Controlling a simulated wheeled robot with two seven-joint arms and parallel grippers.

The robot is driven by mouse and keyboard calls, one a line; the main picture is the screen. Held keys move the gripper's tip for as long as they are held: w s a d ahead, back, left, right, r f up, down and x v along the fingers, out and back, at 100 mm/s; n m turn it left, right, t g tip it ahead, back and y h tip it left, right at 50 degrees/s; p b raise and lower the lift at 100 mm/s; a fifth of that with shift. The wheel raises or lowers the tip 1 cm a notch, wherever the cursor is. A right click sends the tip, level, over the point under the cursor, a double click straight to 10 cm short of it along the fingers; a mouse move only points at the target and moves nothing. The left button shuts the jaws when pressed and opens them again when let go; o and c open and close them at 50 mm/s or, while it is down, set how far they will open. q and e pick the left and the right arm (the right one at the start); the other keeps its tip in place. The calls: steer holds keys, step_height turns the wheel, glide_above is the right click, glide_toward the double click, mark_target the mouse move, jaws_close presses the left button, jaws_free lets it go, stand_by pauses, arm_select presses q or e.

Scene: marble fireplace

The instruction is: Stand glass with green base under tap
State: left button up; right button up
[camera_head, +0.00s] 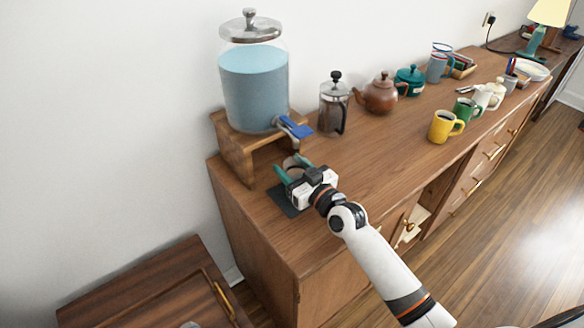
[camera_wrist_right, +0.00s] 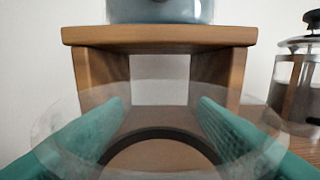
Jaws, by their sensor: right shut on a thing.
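My right gripper (camera_head: 293,168) reaches in from the lower right, its two teal fingers shut on a clear glass (camera_head: 296,161). In the wrist view the glass (camera_wrist_right: 160,88) shows as a see-through rim between and around the fingers. Its base is hidden, so I cannot tell its colour or whether it touches the surface. The tap (camera_head: 295,127), with a blue lever, sticks out from the drinks dispenser (camera_head: 254,90) just above the glass. A dark mat (camera_head: 283,201) lies under the gripper. My left gripper is not in view.
The dispenser stands on a wooden stand (camera_head: 235,153) at the sideboard's left end. A French press (camera_head: 334,108) is right of it, then a brown teapot (camera_head: 377,95). A yellow mug (camera_head: 441,127) and other mugs stand farther along. Free wood lies right of my gripper.

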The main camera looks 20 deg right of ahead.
steer(key=shift+f, duration=0.15)
steer(key=o, duration=1.1)
steer(key=shift+r, duration=0.2)
steer(key=shift+s+d+f, duration=0.1)
steer(key=shift+s, duration=0.25)
steer(key=v, duration=1.1)
steer(key=shift+s+b, duration=0.2)
steer(key=shift+b, duration=0.2)
